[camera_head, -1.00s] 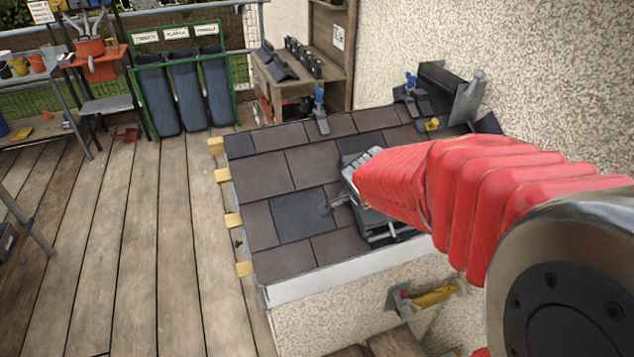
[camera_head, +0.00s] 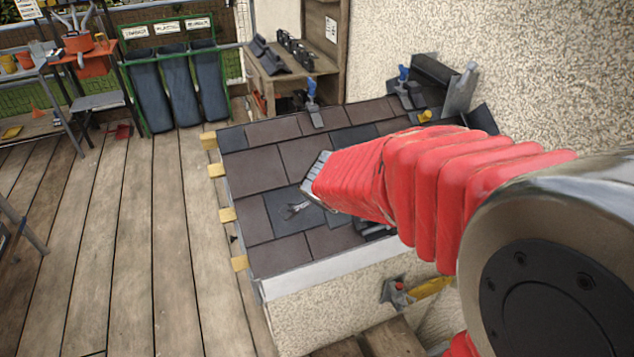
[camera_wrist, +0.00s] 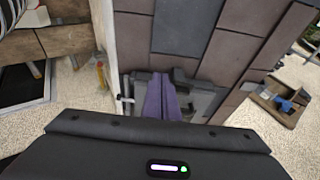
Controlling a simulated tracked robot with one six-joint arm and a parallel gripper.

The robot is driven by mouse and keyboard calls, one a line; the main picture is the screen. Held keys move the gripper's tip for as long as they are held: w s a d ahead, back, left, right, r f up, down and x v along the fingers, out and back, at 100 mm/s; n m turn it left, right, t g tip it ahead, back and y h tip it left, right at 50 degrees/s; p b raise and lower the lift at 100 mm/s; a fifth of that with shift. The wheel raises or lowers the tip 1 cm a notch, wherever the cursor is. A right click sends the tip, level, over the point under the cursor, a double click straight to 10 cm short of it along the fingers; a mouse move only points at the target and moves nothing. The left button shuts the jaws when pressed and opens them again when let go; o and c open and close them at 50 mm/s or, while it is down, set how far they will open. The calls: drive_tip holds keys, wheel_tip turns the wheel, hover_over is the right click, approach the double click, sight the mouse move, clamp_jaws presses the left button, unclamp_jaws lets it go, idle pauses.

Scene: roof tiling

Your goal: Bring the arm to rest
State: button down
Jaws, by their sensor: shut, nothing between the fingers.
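In the wrist view the two fingers (camera_wrist: 164,98) lie side by side, shut, with nothing held. My arm hides part of the right side of the roof.
Blue-handled tools (camera_head: 312,103) stand along the roof's upper edge. A rough wall (camera_head: 480,60) rises behind. A trowel-like tool with a yellow handle (camera_head: 432,288) is below the roof's front edge. Bins (camera_head: 178,90) stand at the back left. The wooden deck (camera_head: 120,230) is largely clear.

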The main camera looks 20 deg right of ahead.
drive_tip(key=s+n+g, duration=0.3)
drive_tip(key=s+n, duration=0.8)
drive_tip(key=n, duration=0.3)
drive_tip(key=s+a+r+n+t+y, duration=0.1)
drive_tip(key=s+a+r+n+y, duration=0.2)
drive_tip(key=s+a+r, duration=0.3)
drive_tip(key=shift+s+a+r+n+t, duration=0.2)
drive_tip(key=shift+s+r+n+t, duration=0.35)
drive_tip(key=shift+s+r, duration=1.1)
drive_tip(key=shift+s+f, duration=0.1)
drive_tip(key=shift+f, duration=0.1)
